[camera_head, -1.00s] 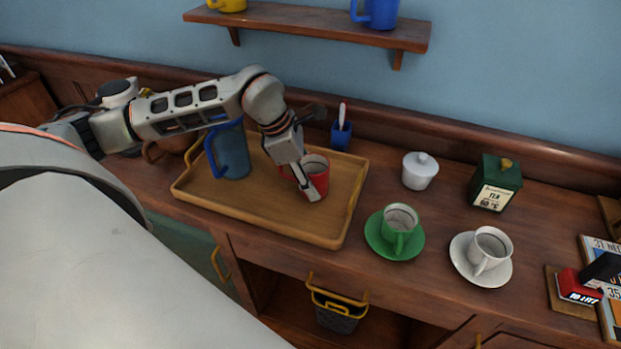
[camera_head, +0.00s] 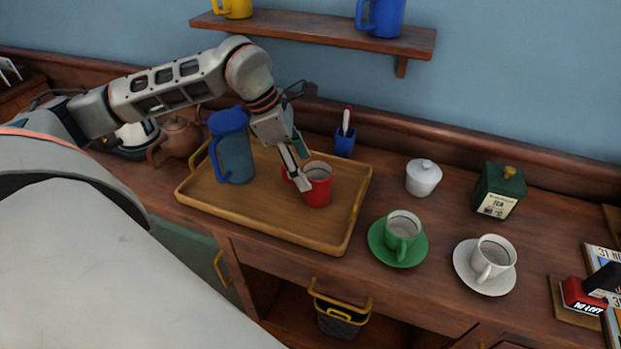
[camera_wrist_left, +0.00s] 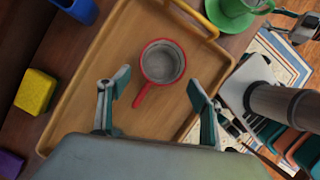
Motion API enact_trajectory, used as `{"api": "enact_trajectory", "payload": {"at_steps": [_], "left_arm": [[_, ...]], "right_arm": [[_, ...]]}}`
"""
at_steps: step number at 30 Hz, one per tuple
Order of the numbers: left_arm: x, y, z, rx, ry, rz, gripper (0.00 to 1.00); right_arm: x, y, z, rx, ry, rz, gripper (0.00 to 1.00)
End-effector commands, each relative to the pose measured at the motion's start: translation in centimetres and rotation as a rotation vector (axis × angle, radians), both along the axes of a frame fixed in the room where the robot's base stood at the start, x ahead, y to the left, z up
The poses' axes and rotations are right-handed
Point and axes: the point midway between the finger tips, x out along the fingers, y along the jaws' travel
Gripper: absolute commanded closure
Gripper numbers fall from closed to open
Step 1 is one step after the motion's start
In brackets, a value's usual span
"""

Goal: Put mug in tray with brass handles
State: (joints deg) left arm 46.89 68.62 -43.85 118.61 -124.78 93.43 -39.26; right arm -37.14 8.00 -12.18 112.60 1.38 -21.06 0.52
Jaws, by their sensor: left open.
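A red mug (camera_head: 319,186) stands upright in the wooden tray with brass handles (camera_head: 270,226), toward its right side. In the left wrist view the mug (camera_wrist_left: 162,64) is seen from above, its handle pointing down-left between the fingers. The tray's brass handle (camera_wrist_left: 196,18) also shows there. My left gripper (camera_head: 300,184) is open, at the handle side of the mug. In the wrist view the left gripper's fingers (camera_wrist_left: 160,92) are spread wide and hold nothing.
A blue pitcher (camera_head: 236,160) stands in the tray's left part. A green cup (camera_head: 404,228) and a white cup (camera_head: 494,254) sit on saucers to the right. A blue pen holder (camera_head: 345,142) and sugar bowl (camera_head: 423,180) stand behind. A shelf (camera_head: 320,28) hangs above.

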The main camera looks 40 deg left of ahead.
Motion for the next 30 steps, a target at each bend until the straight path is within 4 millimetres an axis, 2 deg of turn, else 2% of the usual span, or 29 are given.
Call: {"api": "enact_trajectory", "payload": {"at_steps": [3, 10, 30], "left_arm": [[-0.4, 0.8, 2.2, 0.001, -0.004, 0.002, 0.36], [-1.0, 1.5, 4.3, 0.001, -0.001, 0.001, 0.36], [-1.1, 1.6, 4.6, 0.0, 0.0, 0.0, 0.36]], "right_arm": [[0.0, 0.0, 0.0, 0.0, 0.001, 0.0, 0.6], [-0.1, 0.0, -0.1, -0.002, 0.004, 0.0, 0.6], [-0.1, 0.0, -0.1, -0.002, 0.004, 0.0, 0.6]]}}
